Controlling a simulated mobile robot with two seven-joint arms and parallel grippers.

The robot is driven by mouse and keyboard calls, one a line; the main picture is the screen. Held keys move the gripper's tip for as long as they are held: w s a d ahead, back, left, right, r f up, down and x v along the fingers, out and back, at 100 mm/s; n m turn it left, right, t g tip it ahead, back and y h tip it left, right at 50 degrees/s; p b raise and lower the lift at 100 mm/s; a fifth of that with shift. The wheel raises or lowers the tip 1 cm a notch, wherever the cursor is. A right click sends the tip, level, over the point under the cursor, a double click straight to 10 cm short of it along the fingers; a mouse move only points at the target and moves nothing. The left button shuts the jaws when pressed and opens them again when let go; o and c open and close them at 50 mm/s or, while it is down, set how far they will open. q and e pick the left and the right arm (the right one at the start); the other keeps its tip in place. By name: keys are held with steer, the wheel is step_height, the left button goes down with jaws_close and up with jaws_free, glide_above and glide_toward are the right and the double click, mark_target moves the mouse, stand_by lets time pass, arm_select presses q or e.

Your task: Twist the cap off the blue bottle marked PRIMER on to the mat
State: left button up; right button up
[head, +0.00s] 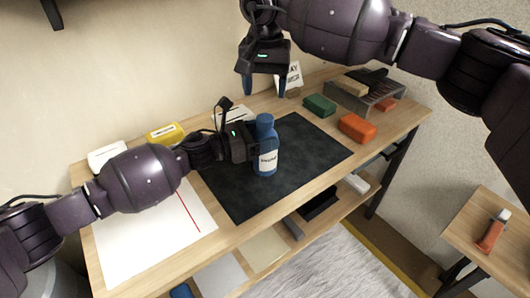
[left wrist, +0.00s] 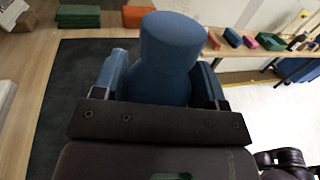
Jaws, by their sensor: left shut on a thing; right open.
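The blue bottle (head: 265,158) with a white label stands upright on the dark mat (head: 309,147) in the head view; the label text is too small to read surely. Its blue cap (head: 265,121) is on top. My left gripper (head: 254,146) is shut on the bottle's body from the left, below the cap. In the left wrist view the cap (left wrist: 172,42) rises between the two blue fingers. My right gripper (head: 265,85) is open and empty, above and behind the bottle, with its fingers pointing down.
An orange block (head: 357,128), a green block (head: 319,105) and a grey tray (head: 375,96) stand right of the mat. A side table (head: 505,235) holds an orange tube (head: 494,231).

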mark_target(265, 118)
arm_select(q)
steer(key=c, duration=0.5)
steer(key=shift+c, duration=1.1)
arm_select(e)
steer(key=shift+r, duration=0.25)
arm_select(q)
jaws_close()
arm_select(e)
steer(key=shift+d+r, duration=0.1)
steer(key=m, duration=0.3)
steer(key=shift+m, duration=0.3)
steer(key=m, duration=2.3)
steer(key=shift+f+m, duration=0.2)
steer(key=shift+m, duration=0.2)
steer(key=m, duration=0.5)
steer(key=shift+f+m, duration=0.1)
steer(key=shift+m, duration=0.2)
steer(key=m, duration=0.5)
steer(key=shift+m, duration=0.3)
steer(key=m, duration=0.6)
steer(key=shift+f, duration=4.05)
